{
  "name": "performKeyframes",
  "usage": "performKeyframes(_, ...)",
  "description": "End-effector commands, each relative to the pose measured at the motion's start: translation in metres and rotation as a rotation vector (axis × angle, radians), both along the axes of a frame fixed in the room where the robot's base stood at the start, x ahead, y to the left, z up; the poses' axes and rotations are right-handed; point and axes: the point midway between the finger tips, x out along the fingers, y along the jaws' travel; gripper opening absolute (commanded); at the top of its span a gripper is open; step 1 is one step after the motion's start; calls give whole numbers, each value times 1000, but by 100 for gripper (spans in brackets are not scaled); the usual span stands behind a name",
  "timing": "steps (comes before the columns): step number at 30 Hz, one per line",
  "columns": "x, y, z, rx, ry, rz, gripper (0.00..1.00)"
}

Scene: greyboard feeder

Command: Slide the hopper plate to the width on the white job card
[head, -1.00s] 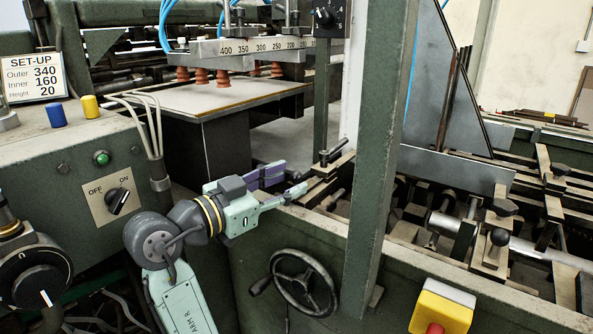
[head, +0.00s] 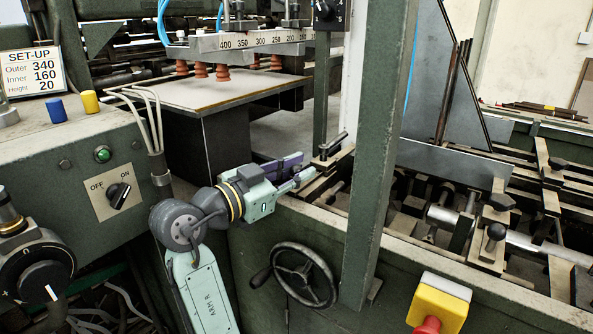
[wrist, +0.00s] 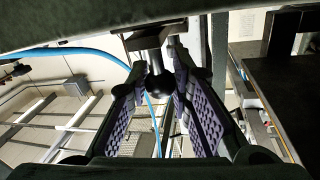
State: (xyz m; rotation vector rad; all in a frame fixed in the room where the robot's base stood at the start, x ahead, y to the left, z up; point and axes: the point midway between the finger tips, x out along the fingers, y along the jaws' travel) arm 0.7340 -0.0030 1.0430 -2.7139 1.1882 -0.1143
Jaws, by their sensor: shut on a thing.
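The white job card (head: 33,72) reads Outer 340, Inner 160, Height 20. A number scale (head: 265,42) marked 400, 350, 300, 250 and on runs along the bar above the suction cups. I see no clear pointer on it. A large grey upright metal plate (head: 440,165) stands at the right, behind the green post; I cannot tell surely whether it is the hopper plate. My gripper (head: 308,172) is at the machine's edge, left of the post. In the wrist view my gripper (wrist: 168,95) has its purple-padded fingers on either side of a black ball knob (wrist: 157,86) on a stem.
The green post (head: 378,130) stands close to the right of my gripper. A handwheel (head: 304,275) is below it, and a yellow box with a red button (head: 440,303) is at lower right. Rails and clamps (head: 480,215) fill the right. The control box (head: 90,165) stands left.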

Motion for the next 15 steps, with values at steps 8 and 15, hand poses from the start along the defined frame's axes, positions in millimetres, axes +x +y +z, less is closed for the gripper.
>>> performKeyframes(8,0,0,0,-1,-1,1,0)
performKeyframes(15,0,0,0,-1,-1,1,0)
